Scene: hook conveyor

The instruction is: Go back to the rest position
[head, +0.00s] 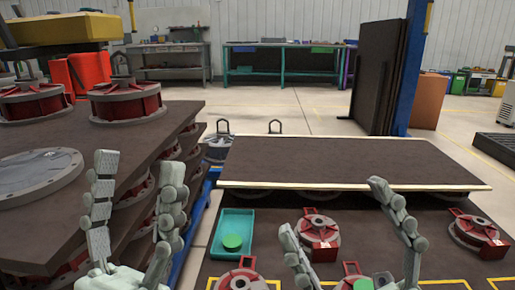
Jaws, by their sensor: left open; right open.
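My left gripper (133,208) is in the lower left of the head view, fingers pointing up and spread apart, with nothing between them. My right gripper (330,207) is in the lower middle right, also spread and empty. Its fingers stand in front of the dark lower table (377,247). A red and grey round part (318,229) is seen between the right gripper's fingers, behind them. I cannot tell the exact distance. No object is held.
A teal tray (232,237) holds a green disc. Stacked dark boards (95,148) with red parts stand at left. Open floor (290,108) lies behind.

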